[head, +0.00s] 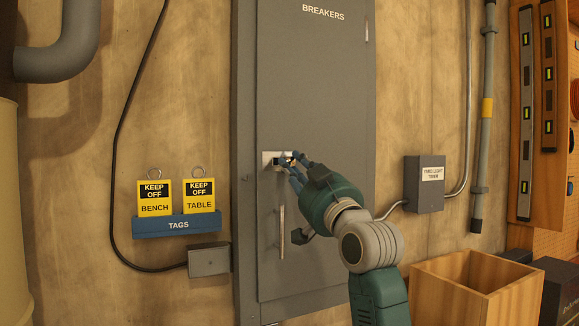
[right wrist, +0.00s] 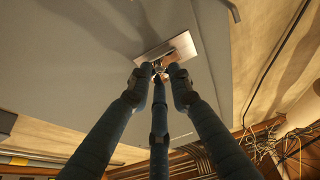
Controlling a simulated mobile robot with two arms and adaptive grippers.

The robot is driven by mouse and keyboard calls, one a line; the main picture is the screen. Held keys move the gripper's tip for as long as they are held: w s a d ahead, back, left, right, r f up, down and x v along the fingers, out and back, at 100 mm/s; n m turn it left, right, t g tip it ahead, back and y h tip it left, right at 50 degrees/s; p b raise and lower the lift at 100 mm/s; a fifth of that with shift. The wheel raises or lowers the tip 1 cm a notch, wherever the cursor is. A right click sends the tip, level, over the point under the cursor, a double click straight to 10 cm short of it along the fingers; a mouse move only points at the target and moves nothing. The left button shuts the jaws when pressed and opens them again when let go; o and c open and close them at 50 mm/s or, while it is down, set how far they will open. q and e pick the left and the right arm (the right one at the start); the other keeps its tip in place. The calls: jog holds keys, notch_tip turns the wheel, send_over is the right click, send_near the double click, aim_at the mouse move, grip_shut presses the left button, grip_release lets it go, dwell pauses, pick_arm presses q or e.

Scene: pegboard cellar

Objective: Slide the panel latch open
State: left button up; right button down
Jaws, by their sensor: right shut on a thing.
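The panel latch (head: 268,156) is a small pale metal plate on the left side of the grey breaker panel door (head: 315,90). It also shows in the right wrist view as a bright plate (right wrist: 182,47). My right gripper (head: 287,161) reaches it from the right, its blue fingers closed on the latch's small knob, which they mostly hide. In the right wrist view the fingertips (right wrist: 163,72) meet at the plate. The door looks closed. A vertical metal handle (head: 282,231) is below the latch. My left gripper is out of view.
A blue tag holder (head: 177,226) with two yellow keep-off tags (head: 155,198) hangs left of the panel. An open wooden crate (head: 477,290) stands at lower right.

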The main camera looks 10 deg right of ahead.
jog(key=c, duration=1.8)
grip_release()
jog(key=shift+d+r, duration=0.15)
jog(key=shift+r, duration=0.1)
jog(key=shift+o, duration=1.2)
jog(key=shift+d+f, duration=0.1)
jog(key=shift+d, duration=0.1)
jog(key=shift+s+a+f, duration=0.1)
jog(key=shift+s+f, duration=0.05)
jog(key=shift+s, duration=0.05)
jog(key=shift+s+f, duration=0.15)
jog(key=shift+s, duration=0.2)
jog(key=v, duration=1.1)
jog(key=shift+d, duration=0.25)
